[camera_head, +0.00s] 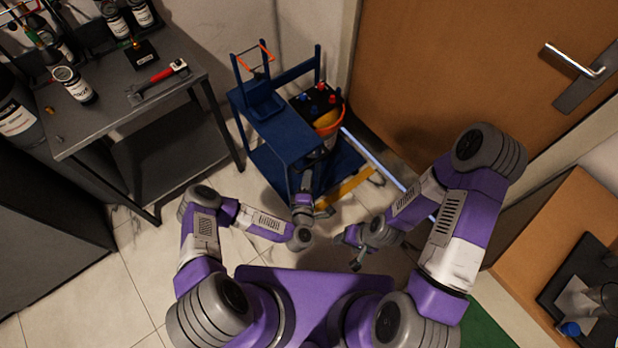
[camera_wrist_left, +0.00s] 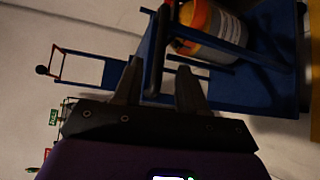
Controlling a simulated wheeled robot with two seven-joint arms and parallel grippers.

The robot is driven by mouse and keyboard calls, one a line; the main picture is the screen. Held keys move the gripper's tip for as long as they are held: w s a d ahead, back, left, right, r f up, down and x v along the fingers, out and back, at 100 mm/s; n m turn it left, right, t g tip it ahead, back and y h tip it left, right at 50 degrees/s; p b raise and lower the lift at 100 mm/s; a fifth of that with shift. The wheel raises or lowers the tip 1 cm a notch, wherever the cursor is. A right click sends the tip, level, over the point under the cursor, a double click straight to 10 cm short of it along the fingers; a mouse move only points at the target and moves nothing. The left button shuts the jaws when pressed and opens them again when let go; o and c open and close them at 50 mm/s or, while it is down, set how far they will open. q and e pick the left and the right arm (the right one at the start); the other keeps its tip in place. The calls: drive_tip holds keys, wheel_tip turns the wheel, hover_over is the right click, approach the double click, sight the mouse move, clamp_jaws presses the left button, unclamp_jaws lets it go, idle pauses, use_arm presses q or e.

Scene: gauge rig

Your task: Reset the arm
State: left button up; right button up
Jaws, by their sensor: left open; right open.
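My left gripper (camera_head: 308,176) reaches up to the front of the blue cart (camera_head: 285,138) in the head view. In the left wrist view its two dark fingers (camera_wrist_left: 160,84) are spread, with nothing seen held between them. My right gripper (camera_head: 347,253) hangs lower, in front of my body and apart from the cart. It is open, and nothing is seen in it. My right elbow is raised out to the right.
A grey workbench (camera_head: 120,125) with several bottles and a red-handled tool (camera_head: 163,73) stands at left. The cart carries an orange-rimmed bucket (camera_head: 330,122). A brown door (camera_head: 470,60) is behind, a wooden table (camera_head: 550,235) at right. Tiled floor (camera_head: 130,280) is clear at left.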

idle(0.3)
use_arm(q)
drive_tip(key=s+d+f+m+g+h+p, duration=0.1)
drive_tip(key=s+d+f+m+g+h, duration=0.1)
drive_tip(key=s+m+g+h, duration=0.55)
drive_tip(key=s+a+r+m+g+y, duration=0.4)
drive_tip(key=s+a+m+g, duration=0.4)
drive_tip(key=s, duration=0.4)
drive_tip(key=shift+s+m+p, duration=0.35)
drive_tip(key=shift+m, duration=0.1)
idle(0.8)
